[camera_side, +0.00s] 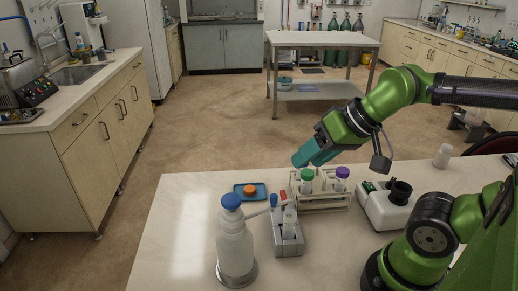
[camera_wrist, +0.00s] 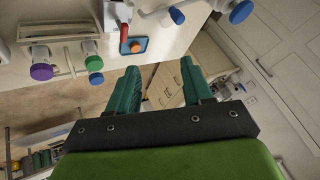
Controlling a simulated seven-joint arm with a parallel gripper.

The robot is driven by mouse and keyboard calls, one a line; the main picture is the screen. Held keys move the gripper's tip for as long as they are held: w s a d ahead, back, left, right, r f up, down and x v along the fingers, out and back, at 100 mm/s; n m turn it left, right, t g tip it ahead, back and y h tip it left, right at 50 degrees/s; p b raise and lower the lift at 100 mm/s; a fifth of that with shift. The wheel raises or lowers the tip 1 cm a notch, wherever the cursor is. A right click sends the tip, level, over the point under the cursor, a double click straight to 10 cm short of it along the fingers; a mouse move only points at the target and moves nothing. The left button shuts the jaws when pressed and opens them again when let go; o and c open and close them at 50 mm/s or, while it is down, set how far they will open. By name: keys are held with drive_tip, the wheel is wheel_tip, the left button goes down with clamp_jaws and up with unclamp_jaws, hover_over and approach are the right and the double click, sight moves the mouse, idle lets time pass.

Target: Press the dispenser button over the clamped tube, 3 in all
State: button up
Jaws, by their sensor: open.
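The dispenser is a white bottle (camera_side: 235,245) with a blue top button (camera_side: 231,201), standing upright near the table's front; a blue top, likely this button, shows in the wrist view (camera_wrist: 241,12). Its thin spout (camera_side: 258,211) reaches right toward a small clear tube (camera_side: 289,217) upright in a grey clamp block (camera_side: 287,240). The liquid level in the tube is too small to tell. My gripper (camera_side: 301,158) is above and behind the tube rack, to the right of the dispenser and higher. Its teal fingers are apart and empty in the wrist view (camera_wrist: 158,72).
A rack (camera_side: 322,204) holds tubes with green (camera_side: 307,174) and purple (camera_side: 342,172) caps. A blue tray (camera_side: 238,188) with an orange cap (camera_side: 250,190) lies behind the dispenser. A white device (camera_side: 385,212) stands right of the rack. The table's left side is clear.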

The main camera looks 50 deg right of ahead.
clamp_jaws()
idle(1.2)
